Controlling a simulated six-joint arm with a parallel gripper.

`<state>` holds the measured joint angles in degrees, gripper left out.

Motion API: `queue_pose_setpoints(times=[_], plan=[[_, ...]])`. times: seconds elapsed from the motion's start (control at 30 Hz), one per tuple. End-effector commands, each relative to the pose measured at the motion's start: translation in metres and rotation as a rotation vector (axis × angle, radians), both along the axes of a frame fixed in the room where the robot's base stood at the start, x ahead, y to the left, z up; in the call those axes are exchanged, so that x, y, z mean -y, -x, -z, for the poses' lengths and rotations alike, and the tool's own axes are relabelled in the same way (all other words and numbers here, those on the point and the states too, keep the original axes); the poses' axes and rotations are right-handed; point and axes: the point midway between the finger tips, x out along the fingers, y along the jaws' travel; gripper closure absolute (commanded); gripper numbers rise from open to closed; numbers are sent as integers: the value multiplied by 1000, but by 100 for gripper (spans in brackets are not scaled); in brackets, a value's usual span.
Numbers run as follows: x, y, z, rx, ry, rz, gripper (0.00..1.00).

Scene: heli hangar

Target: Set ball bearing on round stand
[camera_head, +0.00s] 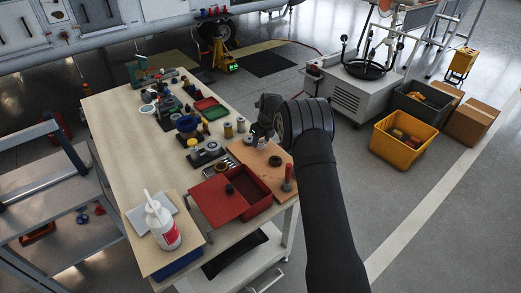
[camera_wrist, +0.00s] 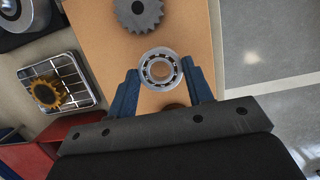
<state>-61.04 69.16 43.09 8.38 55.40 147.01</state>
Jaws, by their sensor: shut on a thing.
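The ball bearing (camera_wrist: 147,72), a silver ring with balls showing, is between the blue fingertips of my gripper (camera_wrist: 161,76) in the wrist view. My gripper is shut on it, over the orange-brown board. In the head view my gripper (camera_head: 260,137) is above the far part of this board, and the bearing cannot be made out. A brown round thing (camera_wrist: 173,106) shows partly beneath the bearing in the wrist view. A dark round piece (camera_head: 275,160) lies on the board in the head view. I cannot tell for sure which is the round stand.
A grey gear (camera_wrist: 138,12) lies on the board beyond the bearing. A wire rack (camera_wrist: 65,68) with a brass gear (camera_wrist: 45,94) is to the left. A red tray (camera_head: 259,202) and a red-topped post (camera_head: 287,178) are near. Several parts crowd the table's far half.

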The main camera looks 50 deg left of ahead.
Motion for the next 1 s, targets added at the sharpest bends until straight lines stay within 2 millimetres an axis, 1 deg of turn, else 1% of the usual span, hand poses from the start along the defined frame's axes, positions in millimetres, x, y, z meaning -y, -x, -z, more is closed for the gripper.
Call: queue_pose_setpoints(times=[0.5, 0.6, 0.87, 0.93, 1.0], plan=[[0, 0, -32, 0, 0, 0, 77], [0, 0, -35, 0, 1, 0, 77], [0, 0, -35, 0, 1, 0, 77], [-4, 4, -35, -1, 0, -1, 77], [-14, 12, -37, 1, -1, -6, 77]])
